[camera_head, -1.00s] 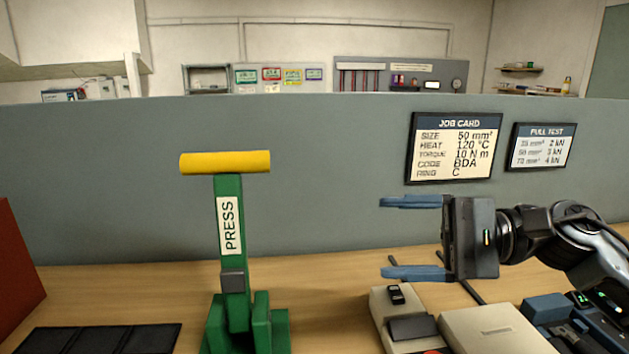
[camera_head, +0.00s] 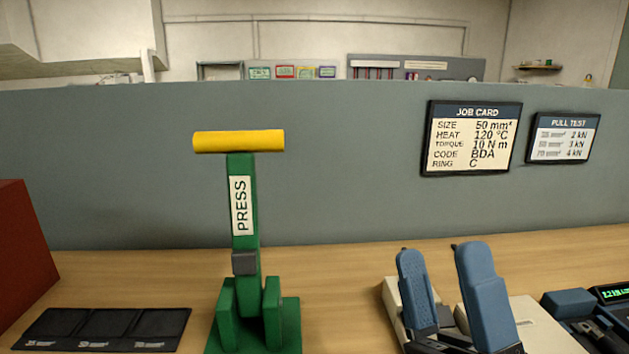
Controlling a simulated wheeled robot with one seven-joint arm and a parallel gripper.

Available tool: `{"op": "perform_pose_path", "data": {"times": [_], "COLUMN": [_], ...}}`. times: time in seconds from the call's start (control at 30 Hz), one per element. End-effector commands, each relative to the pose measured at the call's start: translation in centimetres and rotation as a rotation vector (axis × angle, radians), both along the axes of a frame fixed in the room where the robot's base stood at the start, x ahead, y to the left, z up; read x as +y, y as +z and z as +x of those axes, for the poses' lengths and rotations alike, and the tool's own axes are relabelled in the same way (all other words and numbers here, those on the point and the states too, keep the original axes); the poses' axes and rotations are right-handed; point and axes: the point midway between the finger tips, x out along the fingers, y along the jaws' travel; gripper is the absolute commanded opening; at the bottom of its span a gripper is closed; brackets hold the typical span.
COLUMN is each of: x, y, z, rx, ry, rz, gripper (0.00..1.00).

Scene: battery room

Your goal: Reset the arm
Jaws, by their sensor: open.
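My gripper (camera_head: 444,285) is at the lower right in the head view. Its two blue fingers point up and stand apart, with nothing between them. The fingers are in front of a pale device on the bench and hide part of it. The rest of my arm is out of view below the bottom edge.
A green press (camera_head: 243,212) with a yellow handle stands left of my gripper. A black tray (camera_head: 107,326) and a red box (camera_head: 20,250) are at the left. A job card (camera_head: 471,139) hangs on the grey partition. Bench behind the press is clear.

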Motion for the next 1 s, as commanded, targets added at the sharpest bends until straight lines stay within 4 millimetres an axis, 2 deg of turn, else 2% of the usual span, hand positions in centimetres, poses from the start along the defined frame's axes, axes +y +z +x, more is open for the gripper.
{"op": "perform_pose_path", "data": {"times": [0.03,0.17,0.37,0.6,0.8,0.9,1.0], "x": [-0.2,-1.2,-2.8,-5.0,-7.5,-8.8,-9.8], "y": [-1.8,-6.0,-12.3,-19.2,-23.2,-24.3,-24.9], "z": [-1.0,-3.4,-8.2,-15.7,-22.6,-25.3,-27.2], "rx": [0.069,0.237,0.479,0.759,0.972,1.051,1.106], "ry": [0.038,0.133,0.251,0.338,0.356,0.348,0.337], "rz": [0.077,0.276,0.566,0.898,1.150,1.247,1.316], "gripper": [0.79,0.79,0.79,0.79,0.79,0.79,0.79]}}
